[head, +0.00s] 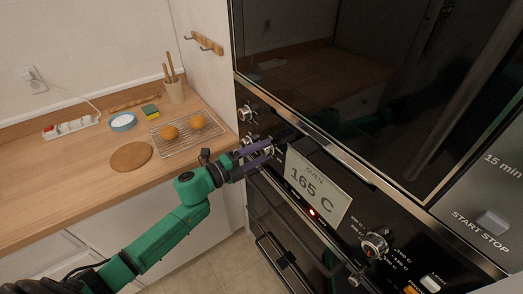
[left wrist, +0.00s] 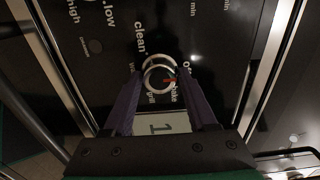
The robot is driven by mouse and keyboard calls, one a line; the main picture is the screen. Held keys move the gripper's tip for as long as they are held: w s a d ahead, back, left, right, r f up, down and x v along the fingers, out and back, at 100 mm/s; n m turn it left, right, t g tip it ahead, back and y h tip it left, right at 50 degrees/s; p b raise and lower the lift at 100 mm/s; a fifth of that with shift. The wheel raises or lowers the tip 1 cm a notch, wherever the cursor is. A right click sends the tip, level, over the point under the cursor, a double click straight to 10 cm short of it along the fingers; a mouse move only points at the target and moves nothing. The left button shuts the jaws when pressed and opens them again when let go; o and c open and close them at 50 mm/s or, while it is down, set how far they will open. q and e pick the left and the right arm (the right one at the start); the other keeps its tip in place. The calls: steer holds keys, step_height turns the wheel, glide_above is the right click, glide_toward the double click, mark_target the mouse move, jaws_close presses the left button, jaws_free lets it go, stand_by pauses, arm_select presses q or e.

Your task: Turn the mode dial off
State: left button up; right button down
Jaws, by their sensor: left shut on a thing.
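The mode dial (left wrist: 161,73) is a round metal knob on the black oven panel, in the middle of the left wrist view. Labels such as "clean", "grill" and "bake" surround it, and a small red mark shows at its lower right, toward "bake". My left gripper (head: 270,149), with purple fingers and a green arm, reaches the panel just left of the display in the head view. Its fingers (left wrist: 162,88) lie on both sides of the dial and are shut on it. In the head view the fingers largely hide the dial. My right gripper is not in view.
A tilted display (head: 315,188) reading "OVEN 165 C" stands just right of the gripper, with a red lamp (head: 312,212) below. A temperature knob (head: 375,244) is farther right. More knobs (head: 246,113) sit left. The counter (head: 75,180) holds a rack with two round orange-brown items.

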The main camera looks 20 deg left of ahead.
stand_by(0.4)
arm_select(q)
steer(key=o, duration=1.4)
steer(key=shift+c, duration=0.2)
steer(key=shift+a, duration=0.1)
steer(key=shift+s+a+f, duration=0.15)
steer(key=shift+s+a, duration=0.1)
steer(key=shift+s, duration=0.05)
steer(key=b+v, duration=0.4)
steer(key=v, duration=0.9)
steer(key=shift+s+a, duration=0.15)
steer(key=shift+s, duration=0.15)
